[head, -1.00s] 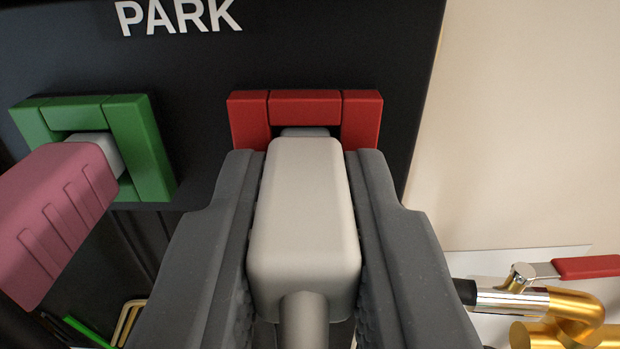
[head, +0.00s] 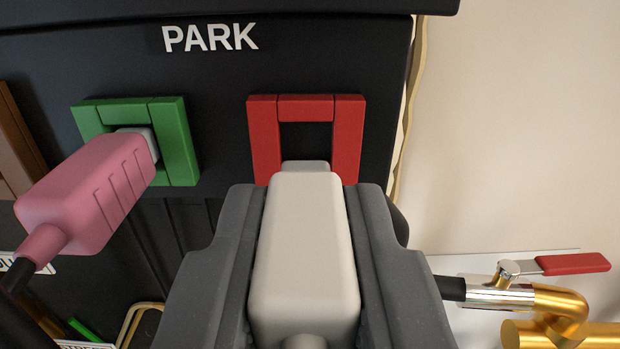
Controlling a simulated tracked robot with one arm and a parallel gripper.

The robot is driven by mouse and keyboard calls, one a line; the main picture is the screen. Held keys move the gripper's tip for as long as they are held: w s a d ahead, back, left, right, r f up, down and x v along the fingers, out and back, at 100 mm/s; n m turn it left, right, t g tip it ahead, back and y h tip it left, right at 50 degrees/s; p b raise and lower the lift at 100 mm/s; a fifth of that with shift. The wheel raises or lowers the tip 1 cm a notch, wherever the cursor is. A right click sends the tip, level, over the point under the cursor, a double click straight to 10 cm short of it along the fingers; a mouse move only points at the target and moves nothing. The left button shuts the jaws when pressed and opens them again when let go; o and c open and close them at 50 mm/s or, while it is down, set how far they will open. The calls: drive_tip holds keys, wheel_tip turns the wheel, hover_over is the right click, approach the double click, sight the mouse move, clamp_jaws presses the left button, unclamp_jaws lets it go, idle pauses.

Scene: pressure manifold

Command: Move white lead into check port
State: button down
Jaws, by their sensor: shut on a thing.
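My gripper (head: 305,255) is shut on the white lead (head: 304,245), with one dark grey finger on each side of its plug body. The lead's narrow tip points away from me toward the red-framed port (head: 347,130) on the black panel. The tip shows just below the port's dark opening, which is empty in view. The lead's cable end is cut off at the bottom of the picture. No port marked as check port can be made out.
A pink lead (head: 95,195) is plugged into the green-framed port (head: 178,140) at left. "PARK" lettering (head: 210,38) is above. A brown frame (head: 15,140) is at the left edge. A brass pipe with a red-handled valve (head: 572,264) is at lower right. The pale wall at right is bare.

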drive_tip(key=shift+s, duration=1.6)
